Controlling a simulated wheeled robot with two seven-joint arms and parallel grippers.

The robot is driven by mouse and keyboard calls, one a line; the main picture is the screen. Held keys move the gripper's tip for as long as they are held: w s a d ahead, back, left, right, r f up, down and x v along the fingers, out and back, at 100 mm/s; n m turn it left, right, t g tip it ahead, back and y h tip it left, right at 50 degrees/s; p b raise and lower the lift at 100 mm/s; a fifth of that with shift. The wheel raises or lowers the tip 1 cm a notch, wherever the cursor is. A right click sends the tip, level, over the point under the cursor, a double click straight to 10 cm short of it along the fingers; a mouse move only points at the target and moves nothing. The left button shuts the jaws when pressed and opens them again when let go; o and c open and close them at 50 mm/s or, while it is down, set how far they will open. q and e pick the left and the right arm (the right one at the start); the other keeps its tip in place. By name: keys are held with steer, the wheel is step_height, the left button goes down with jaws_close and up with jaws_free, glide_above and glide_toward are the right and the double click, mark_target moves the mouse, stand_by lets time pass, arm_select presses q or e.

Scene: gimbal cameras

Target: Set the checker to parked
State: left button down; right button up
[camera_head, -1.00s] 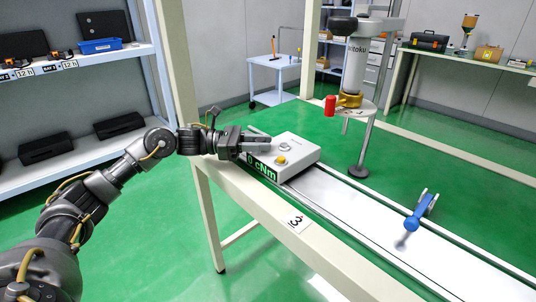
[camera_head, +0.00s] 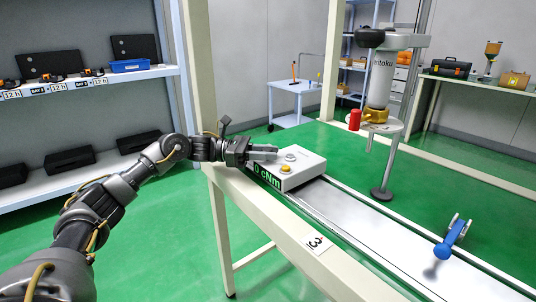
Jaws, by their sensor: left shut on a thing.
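The checker (camera_head: 305,170) is a pale flat box with a green-lit "0 cNm" display, a yellow button (camera_head: 286,169) and a grey round knob (camera_head: 290,157) on top. It sits at the far left end of the metal track (camera_head: 370,220) on the bench. My left gripper (camera_head: 268,153) is at the checker's left rear, fingers pointing right towards the knob. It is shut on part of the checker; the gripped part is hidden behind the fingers. My right gripper is out of view.
A cream post (camera_head: 203,70) rises close to my left arm. Shelves line the left wall.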

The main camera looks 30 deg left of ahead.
arm_select(q)
steer(key=c, duration=1.2)
jaws_free()
steer(key=shift+o, duration=0.2)
steer(key=v, duration=1)
steer(key=shift+s+a, duration=0.15)
steer(key=shift+a, duration=0.2)
